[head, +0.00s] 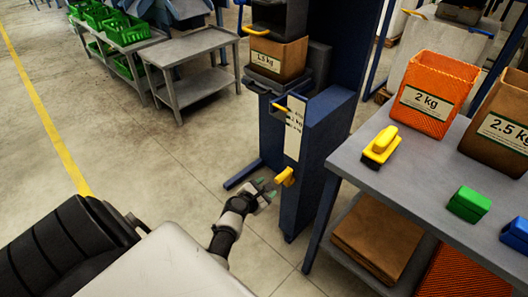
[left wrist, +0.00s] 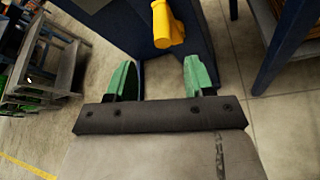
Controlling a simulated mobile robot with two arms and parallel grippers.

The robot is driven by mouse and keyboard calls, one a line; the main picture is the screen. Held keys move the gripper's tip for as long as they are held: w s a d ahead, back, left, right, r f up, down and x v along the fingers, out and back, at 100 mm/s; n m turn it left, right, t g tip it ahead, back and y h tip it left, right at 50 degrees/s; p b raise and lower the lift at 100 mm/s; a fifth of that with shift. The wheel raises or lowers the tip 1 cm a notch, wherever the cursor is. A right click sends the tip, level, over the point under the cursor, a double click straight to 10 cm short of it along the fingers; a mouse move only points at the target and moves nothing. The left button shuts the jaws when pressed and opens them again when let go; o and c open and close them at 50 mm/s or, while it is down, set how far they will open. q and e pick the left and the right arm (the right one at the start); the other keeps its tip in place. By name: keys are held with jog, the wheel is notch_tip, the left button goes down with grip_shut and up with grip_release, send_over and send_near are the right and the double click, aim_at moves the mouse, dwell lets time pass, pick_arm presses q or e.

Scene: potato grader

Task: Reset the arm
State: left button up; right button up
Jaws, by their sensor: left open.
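My left gripper (head: 266,188) reaches out low in the middle of the head view, its green-tipped fingers spread and nothing between them. In the left wrist view the two green fingers (left wrist: 160,78) are apart, with bare floor between. A yellow handle (head: 285,177) sticks out of the blue machine column (head: 322,140), just right of and apart from the fingertips. In the left wrist view the yellow handle (left wrist: 167,25) is ahead of the fingers, above the gap. My right gripper is out of view.
Floor left of the column is clear.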

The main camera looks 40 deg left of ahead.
pick_arm(q)
jog(key=shift+s+r, duration=0.1)
jog(key=shift+s, duration=0.1)
dwell(0.4)
jog(key=s+d+f+m+g+h+p, duration=0.1)
jog(key=s+d+f+m+g+p, duration=0.15)
jog(key=s+d+f+m, duration=0.4)
jog(key=s+d+f+m+g+h+p, duration=0.15)
jog(key=s+d+f+m+g, duration=0.25)
jog(key=s+f+m, duration=0.45)
jog(key=s+d+f+m+g+p, duration=0.1)
jog(key=s+f+m+g, duration=0.1)
jog(key=s+m, duration=0.4)
jog(key=s+d+f+m+g+y+p, duration=0.1)
jog(key=s+d+f+m+g+p, duration=0.1)
jog(key=s+m, duration=0.5)
jog(key=s+d+f+m+g+p, duration=0.1)
jog(key=s+m, duration=0.5)
jog(key=s, duration=0.9)
jog(key=shift+s+d+f+g+p, duration=0.3)
jog(key=shift+s+f+g+p, duration=0.1)
jog(key=shift+f+g+p, duration=0.3)
jog(key=shift+r, duration=0.1)
